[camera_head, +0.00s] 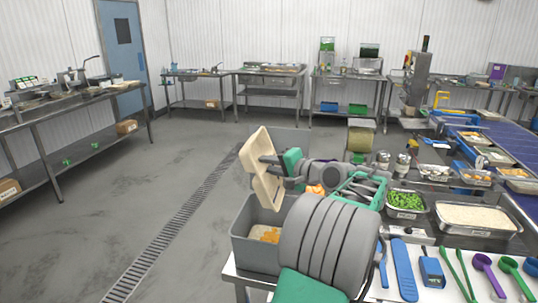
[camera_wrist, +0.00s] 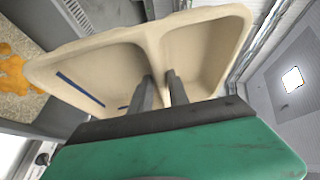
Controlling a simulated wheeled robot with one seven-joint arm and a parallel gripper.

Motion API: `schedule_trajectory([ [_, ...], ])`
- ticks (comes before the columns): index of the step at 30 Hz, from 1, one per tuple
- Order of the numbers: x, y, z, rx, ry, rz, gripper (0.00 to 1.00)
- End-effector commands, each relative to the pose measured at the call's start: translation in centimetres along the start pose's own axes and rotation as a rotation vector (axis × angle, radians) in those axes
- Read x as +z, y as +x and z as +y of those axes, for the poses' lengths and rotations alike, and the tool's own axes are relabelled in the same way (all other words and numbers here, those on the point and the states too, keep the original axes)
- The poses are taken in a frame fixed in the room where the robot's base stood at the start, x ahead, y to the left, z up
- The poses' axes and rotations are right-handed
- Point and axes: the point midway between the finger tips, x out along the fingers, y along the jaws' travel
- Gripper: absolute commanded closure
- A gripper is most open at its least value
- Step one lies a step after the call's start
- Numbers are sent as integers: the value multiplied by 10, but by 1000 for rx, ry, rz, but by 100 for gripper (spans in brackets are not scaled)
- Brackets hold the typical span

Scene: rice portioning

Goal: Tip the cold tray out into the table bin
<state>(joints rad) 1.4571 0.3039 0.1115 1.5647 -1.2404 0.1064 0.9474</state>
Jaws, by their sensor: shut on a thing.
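A cream tray (camera_head: 259,178) with two compartments is held by my gripper (camera_head: 276,164), tilted steeply on its side above the grey bin. In the wrist view the tray (camera_wrist: 205,55) shows both compartments bare of food, with a dark blue strip in the left one. My gripper (camera_wrist: 160,92) is shut on the tray at the middle divider. The grey table bin (camera_head: 240,250) stands below, at the table's left end. Orange and pale food (camera_head: 264,233) lies inside it, and this food (camera_wrist: 15,75) shows at the left of the wrist view.
Scoops and spoons (camera_head: 483,262) lie on the near table. The floor on the left is clear.

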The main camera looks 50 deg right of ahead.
Motion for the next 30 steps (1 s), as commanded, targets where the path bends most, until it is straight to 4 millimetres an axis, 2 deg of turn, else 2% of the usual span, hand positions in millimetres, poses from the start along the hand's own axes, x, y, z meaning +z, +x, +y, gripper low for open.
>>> schedule_trajectory([
  [1,-2,-3,-15,54,-38,-5,100],
  [8,-3,-4,-32,410,-259,-40,100],
  [15,-4,-2,-30,781,-481,-73,100],
  [22,-7,-6,-39,976,-591,-89,100],
  [30,-9,-10,-41,1027,-613,-93,100],
])
